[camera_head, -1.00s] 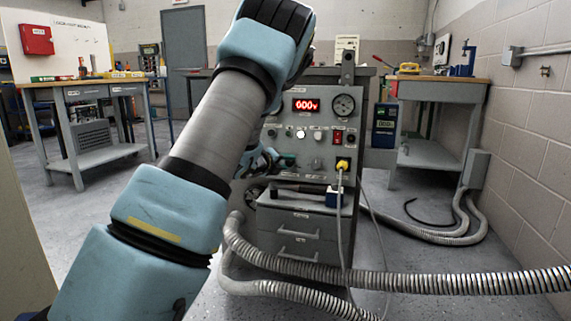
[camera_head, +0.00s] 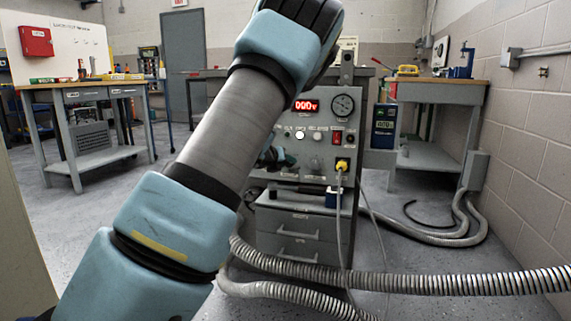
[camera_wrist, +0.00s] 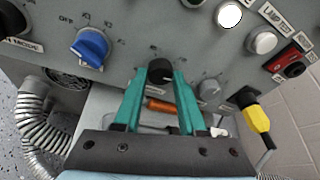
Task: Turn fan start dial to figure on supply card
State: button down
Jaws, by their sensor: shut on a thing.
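In the wrist view, my gripper (camera_wrist: 163,76) has its two teal fingers closed on the sides of a black dial (camera_wrist: 160,70) with a scale around it on the grey panel. I cannot read its label, so I cannot tell if it is the fan start dial. A blue dial (camera_wrist: 91,46) with a white mark, its scale including "OFF", sits to the left, apart from the fingers. In the head view, my arm hides most of the gripper and dial. A pale card (camera_head: 349,44) shows behind the cabinet top; its figures are too small to read.
The grey cabinet (camera_head: 345,110) carries a red "000V" display (camera_head: 305,106), a round gauge (camera_head: 343,106) and a yellow plug (camera_head: 342,165) with a cable. A red switch (camera_wrist: 294,69) and lamps are right of the dial. Ribbed hoses (camera_head: 420,279) cross the floor in front.

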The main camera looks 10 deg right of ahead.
dwell(0.3)
jog(key=shift+c, duration=2.4)
grip_release()
jog(key=p+v, duration=0.2)
jog(key=v, duration=0.8)
jog(key=shift+s+a+p, duration=0.2)
jog(key=shift+s+p, duration=0.1)
jog(key=shift+p, duration=0.1)
jog(key=shift+r, duration=0.1)
